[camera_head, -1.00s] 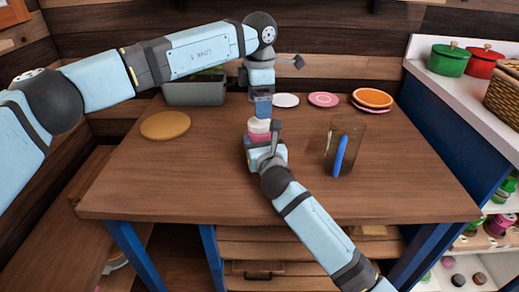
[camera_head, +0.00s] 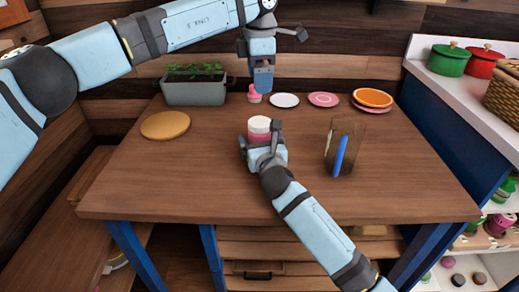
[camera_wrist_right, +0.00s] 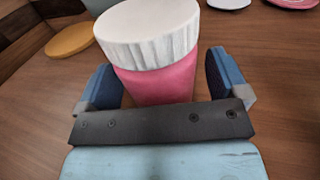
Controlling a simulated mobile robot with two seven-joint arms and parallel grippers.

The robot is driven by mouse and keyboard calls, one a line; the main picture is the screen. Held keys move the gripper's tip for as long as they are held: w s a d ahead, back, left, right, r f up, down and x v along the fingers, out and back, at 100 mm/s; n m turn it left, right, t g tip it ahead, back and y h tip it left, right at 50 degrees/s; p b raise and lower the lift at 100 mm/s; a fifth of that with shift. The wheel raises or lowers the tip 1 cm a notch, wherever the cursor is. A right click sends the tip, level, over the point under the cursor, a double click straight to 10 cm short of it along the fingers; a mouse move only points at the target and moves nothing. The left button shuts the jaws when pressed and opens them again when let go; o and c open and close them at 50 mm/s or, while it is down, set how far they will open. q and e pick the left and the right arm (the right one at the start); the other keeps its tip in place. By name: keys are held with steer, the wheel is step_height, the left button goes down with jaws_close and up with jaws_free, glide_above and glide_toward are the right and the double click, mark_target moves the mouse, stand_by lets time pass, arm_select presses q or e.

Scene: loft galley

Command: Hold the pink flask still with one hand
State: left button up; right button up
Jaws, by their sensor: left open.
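The pink flask (camera_head: 259,136), with a ribbed white top, stands upright on the table; in the right wrist view it (camera_wrist_right: 160,82) fills the space between the fingers.
A small pink object (camera_head: 254,94) stands by my left gripper. Plates (camera_head: 285,100) lie at the back. A planter (camera_head: 195,92) and a round tan board (camera_head: 165,125) are on the left. A brown holder with a blue item (camera_head: 341,155) stands right. The front table is clear.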

steer(key=p+v, duration=0.3)
steer(key=v, duration=1)
steer(key=shift+s+d+p, duration=0.1)
steer(key=shift+s+p, duration=0.25)
steer(key=shift+s, duration=0.05)
